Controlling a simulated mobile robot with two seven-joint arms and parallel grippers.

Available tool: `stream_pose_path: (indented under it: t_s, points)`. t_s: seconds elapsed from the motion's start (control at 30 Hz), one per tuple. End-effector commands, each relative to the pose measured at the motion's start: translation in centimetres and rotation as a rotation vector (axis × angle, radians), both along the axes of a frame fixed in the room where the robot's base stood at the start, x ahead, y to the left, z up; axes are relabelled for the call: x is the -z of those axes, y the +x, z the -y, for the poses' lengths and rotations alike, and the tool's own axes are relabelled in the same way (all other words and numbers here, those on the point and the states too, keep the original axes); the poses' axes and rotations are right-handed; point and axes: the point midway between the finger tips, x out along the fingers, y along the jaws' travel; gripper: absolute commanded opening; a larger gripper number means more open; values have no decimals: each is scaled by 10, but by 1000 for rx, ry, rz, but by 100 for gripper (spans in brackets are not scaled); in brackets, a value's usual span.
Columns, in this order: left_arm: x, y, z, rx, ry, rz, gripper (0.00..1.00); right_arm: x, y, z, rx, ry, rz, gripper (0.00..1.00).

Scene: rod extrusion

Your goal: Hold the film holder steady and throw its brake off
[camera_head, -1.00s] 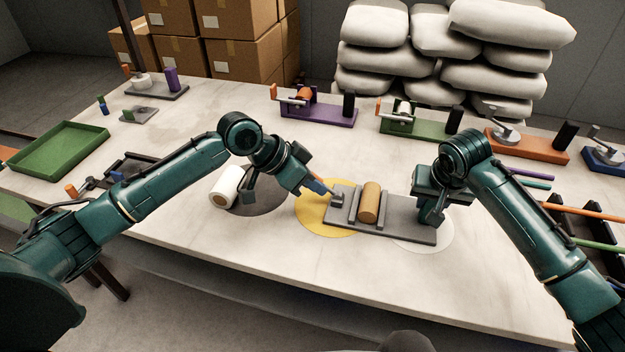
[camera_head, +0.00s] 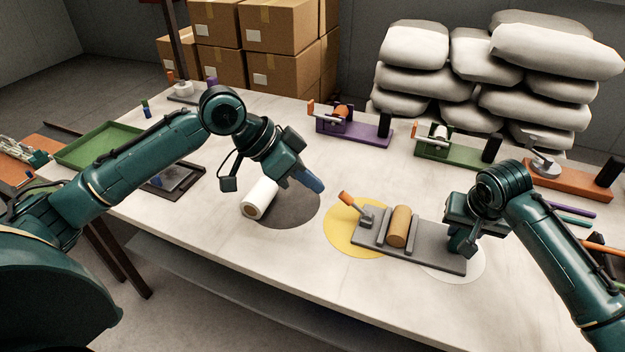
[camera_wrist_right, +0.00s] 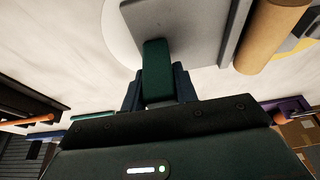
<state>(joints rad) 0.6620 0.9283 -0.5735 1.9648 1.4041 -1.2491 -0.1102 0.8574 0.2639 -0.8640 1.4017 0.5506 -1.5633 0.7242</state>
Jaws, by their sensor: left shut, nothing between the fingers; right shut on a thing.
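The film holder is a grey base (camera_head: 432,257) with a tan roll (camera_head: 398,227) between two low grey walls. Its brake lever (camera_head: 353,205), with an orange handle, stands at the base's left end and leans up to the left. My left gripper (camera_head: 314,186) is shut and empty, above the table just left of the lever and apart from it. My right gripper (camera_head: 460,243) is shut at the base's right end; the part it grips is mostly hidden by the fingers. In the right wrist view the base (camera_wrist_right: 190,28) and roll (camera_wrist_right: 270,35) lie just beyond the fingers.
The base spans a yellow disc (camera_head: 340,240) and a white disc (camera_head: 470,270). A white roll (camera_head: 260,198) lies at the dark disc (camera_head: 292,212) on the left. Purple (camera_head: 355,132), green (camera_head: 450,153) and orange (camera_head: 572,187) holders stand behind. The table's front is clear.

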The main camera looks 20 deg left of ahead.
Motion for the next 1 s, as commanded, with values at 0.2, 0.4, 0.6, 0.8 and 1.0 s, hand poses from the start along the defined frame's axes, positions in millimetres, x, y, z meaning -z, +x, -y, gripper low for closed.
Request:
stream_pose_path:
  t_s: [0.2, 0.4, 0.6, 0.8, 1.0]
  points:
    - [0, 0, 0, 0, 0, 0, 0, 0, 0, 0, 2, 1, 1, 0]
    - [0, 0, 0, 0, 0, 0, 0, 0, 0, 0, 2, 1, 1, 32]
    - [0, 0, 0, 0, 0, 0, 0, 0, 0, 0, 1, 0, 1, 49]
    - [0, 0, 0, 0, 0, 0, 0, 0, 0, 0, 1, 0, 0, 54]
    - [0, 0, 0, 0, 0, 0, 0, 0, 0, 0, 1, 0, 0, 68]
